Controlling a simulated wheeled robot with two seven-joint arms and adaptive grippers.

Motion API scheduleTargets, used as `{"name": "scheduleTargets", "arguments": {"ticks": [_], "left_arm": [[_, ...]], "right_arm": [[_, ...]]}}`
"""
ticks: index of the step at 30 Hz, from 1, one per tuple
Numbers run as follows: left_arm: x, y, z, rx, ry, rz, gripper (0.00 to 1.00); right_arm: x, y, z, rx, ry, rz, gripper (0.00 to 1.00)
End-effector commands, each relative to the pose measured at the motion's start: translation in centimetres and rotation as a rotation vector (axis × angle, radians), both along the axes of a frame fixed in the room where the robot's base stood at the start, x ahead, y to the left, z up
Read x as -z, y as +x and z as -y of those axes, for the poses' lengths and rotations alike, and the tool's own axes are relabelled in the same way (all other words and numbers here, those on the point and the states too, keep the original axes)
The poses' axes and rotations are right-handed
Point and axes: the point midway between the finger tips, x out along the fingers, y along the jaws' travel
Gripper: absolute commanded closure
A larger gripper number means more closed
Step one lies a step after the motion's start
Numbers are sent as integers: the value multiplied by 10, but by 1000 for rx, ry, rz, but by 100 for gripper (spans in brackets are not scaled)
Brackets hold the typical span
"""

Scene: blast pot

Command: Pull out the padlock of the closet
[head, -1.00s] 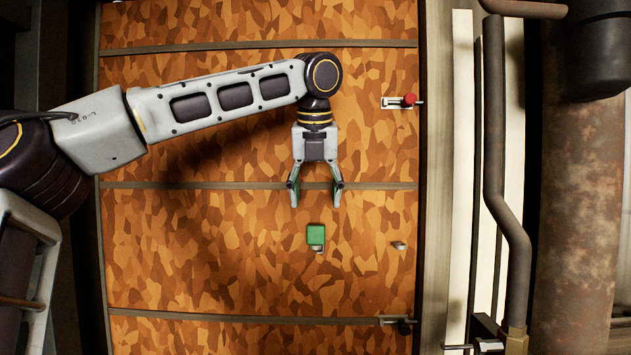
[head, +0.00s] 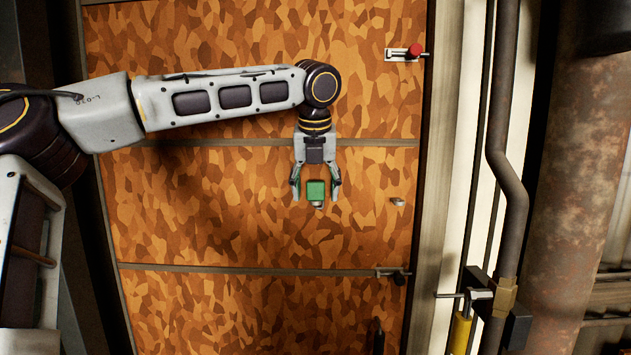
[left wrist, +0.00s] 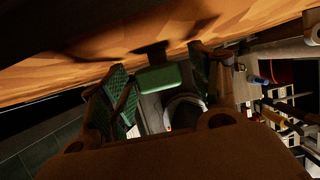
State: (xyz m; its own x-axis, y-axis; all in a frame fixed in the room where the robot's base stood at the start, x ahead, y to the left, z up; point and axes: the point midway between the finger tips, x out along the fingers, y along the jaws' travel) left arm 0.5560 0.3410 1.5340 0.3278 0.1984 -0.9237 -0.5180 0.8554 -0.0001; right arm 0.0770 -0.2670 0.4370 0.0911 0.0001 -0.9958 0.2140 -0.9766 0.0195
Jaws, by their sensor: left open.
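The closet door (head: 240,220) is a large orange-brown mottled panel. A small green block (head: 316,189), which looks like the padlock, sits against it with a small grey piece at its lower end. My left gripper (head: 315,196) points down and is open. Its two fingers stand on either side of the green block, with a gap showing on each side. In the left wrist view the green block (left wrist: 160,78) shows between the fingertips, close to the door surface. The block's shackle is not clearly visible. My right gripper is in neither view.
A latch with a red knob (head: 414,50) is at the door's upper right. A small grey fitting (head: 397,202) and a dark-knobbed latch (head: 398,277) sit lower. Right of the door are a pipe (head: 508,180), a rusty column (head: 570,180) and a yellow piece (head: 461,333).

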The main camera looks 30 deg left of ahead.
Motion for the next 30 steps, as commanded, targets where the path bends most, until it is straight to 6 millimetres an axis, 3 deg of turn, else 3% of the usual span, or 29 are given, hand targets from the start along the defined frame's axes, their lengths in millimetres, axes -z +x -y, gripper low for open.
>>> {"name": "scheduleTargets", "arguments": {"ticks": [8,19,20,26,30], "left_arm": [[1,0,0,0,0,0,39],[0,0,0,-1,0,0,86],[0,0,0,-1,0,0,66],[0,0,0,-1,0,0,91],[0,0,0,-1,0,0,92]], "right_arm": [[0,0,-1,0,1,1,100],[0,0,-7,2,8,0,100],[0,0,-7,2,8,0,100],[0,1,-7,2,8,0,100],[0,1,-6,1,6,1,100]]}}
